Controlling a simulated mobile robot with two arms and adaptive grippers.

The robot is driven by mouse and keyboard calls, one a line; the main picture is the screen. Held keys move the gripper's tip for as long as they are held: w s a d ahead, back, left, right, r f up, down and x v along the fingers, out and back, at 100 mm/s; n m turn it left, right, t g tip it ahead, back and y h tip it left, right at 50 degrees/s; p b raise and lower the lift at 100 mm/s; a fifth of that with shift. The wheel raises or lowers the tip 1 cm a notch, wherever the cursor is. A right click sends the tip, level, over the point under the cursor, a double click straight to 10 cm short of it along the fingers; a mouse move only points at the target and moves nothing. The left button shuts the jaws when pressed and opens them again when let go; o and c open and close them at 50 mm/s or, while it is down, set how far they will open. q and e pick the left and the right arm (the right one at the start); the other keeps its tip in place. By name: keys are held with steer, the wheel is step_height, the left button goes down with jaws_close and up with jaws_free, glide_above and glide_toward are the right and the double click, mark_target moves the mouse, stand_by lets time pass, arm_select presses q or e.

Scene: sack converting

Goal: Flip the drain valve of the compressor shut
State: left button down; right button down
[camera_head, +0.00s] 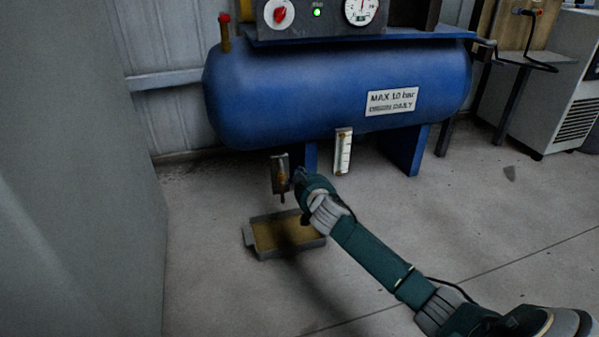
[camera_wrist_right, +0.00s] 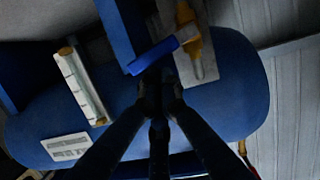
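The compressor's blue tank (camera_head: 330,90) spans the upper middle of the head view. Below its left end hangs the drain valve (camera_head: 281,176), with a pale plate and a brass body. In the right wrist view the brass valve (camera_wrist_right: 187,30) sits at the top, and its blue lever (camera_wrist_right: 153,56) slants down to the left. My right gripper (camera_head: 300,178) is just right of the valve. In the right wrist view its dark fingers (camera_wrist_right: 160,88) are close together, tips at the lever's lower edge; contact is unclear. My left gripper is out of view.
A tray (camera_head: 250,246) with brownish contents lies on the floor under the valve. A sight gauge (camera_head: 343,152) and a blue leg (camera_head: 404,150) stand to the right. A grey surface (camera_head: 80,200) fills the left side. Open floor lies at the right.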

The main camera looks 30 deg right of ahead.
steer(key=shift+s+d+f+m+p, duration=0.15)
steer(key=shift+d+f+m+p, duration=0.35)
steer(key=shift+m, duration=0.4)
